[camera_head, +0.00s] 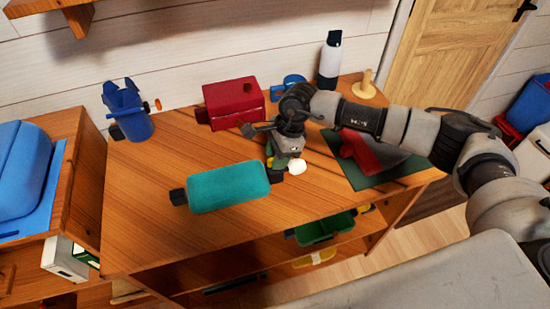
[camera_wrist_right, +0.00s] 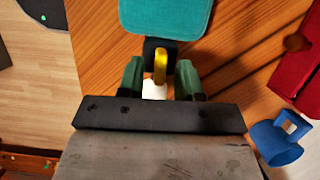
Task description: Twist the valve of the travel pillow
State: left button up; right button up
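The teal travel pillow (camera_head: 228,187) lies on the wooden desk, and its end shows at the top of the right wrist view (camera_wrist_right: 168,15). A black fitting with a yellow valve (camera_wrist_right: 160,66) sticks out of the end facing my right gripper. My right gripper (camera_head: 283,163) points down at that end. In the right wrist view its green fingers (camera_wrist_right: 159,80) stand apart, one on each side of the yellow valve, with gaps showing. A white piece (camera_wrist_right: 153,90) shows just below the valve, partly hidden by the gripper. My left gripper is not in view.
A red box (camera_head: 234,103), a blue mug (camera_head: 293,81) and a bottle (camera_head: 329,62) stand behind my right gripper. A blue container (camera_head: 130,112) stands at the back left. A red-and-grey cloth item (camera_head: 368,153) lies on a dark green mat (camera_head: 355,178) at right. The desk's front left is clear.

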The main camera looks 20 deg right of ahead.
grip_shut()
jog(key=shift+f, duration=0.15)
